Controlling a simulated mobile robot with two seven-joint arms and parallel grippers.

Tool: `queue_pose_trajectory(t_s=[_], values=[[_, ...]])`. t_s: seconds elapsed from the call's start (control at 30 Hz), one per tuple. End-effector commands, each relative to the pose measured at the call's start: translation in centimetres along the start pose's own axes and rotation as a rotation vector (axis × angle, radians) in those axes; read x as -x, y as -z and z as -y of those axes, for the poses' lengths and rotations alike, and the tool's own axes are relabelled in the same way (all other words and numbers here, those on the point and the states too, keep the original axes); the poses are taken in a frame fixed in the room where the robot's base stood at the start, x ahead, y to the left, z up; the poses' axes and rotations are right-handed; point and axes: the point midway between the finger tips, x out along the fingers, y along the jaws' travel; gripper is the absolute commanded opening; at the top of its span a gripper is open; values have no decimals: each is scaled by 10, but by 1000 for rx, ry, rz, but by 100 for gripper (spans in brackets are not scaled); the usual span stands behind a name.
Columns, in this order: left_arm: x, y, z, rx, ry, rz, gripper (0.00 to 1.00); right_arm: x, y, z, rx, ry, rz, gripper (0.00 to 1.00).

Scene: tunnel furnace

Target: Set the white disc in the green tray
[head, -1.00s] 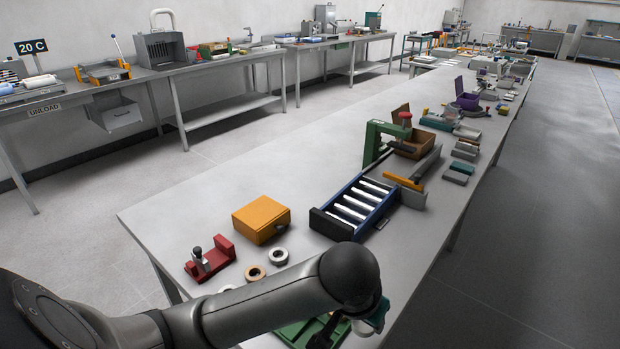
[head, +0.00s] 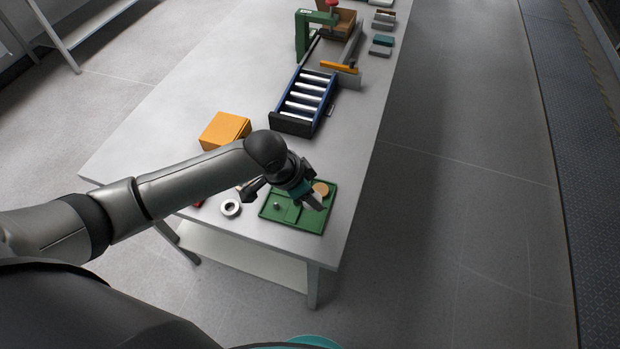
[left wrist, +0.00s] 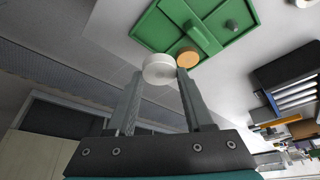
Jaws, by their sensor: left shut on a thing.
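The white disc (left wrist: 158,68) is held between the fingertips of my left gripper (left wrist: 160,75) in the left wrist view. In the head view my left gripper (head: 312,199) is over the green tray (head: 301,221), and I cannot clearly make out the disc there. The green tray also shows in the left wrist view (left wrist: 240,12), with a raised divider and a small grey peg (left wrist: 232,25). A tan-orange disc (left wrist: 187,57) lies in the tray and also shows in the head view (head: 321,188). The white disc looks apart from the tray floor. My right gripper is out of view.
The tray stands near the table's front right corner. A white ring (head: 230,208) lies left of it. An orange box (head: 224,130) and a blue roller rack (head: 305,103) stand farther back. The table (head: 175,100) is clear at the left.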

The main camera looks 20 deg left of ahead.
Motion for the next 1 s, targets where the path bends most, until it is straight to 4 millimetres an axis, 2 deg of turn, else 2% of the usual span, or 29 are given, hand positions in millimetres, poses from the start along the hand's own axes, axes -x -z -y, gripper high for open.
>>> queue_pose_trajectory(t_s=[0.03, 0.13, 0.37, 1.0], values=[[4, 1, 1, -15, -4, 0, 0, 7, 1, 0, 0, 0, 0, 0], [3, 1, 1, -34, -9, -5, 0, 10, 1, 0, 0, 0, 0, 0], [-3, -2, 1, -39, -10, -7, 0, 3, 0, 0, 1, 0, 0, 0], [-39, -16, 1, -38, -9, -7, 0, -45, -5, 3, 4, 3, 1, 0]])
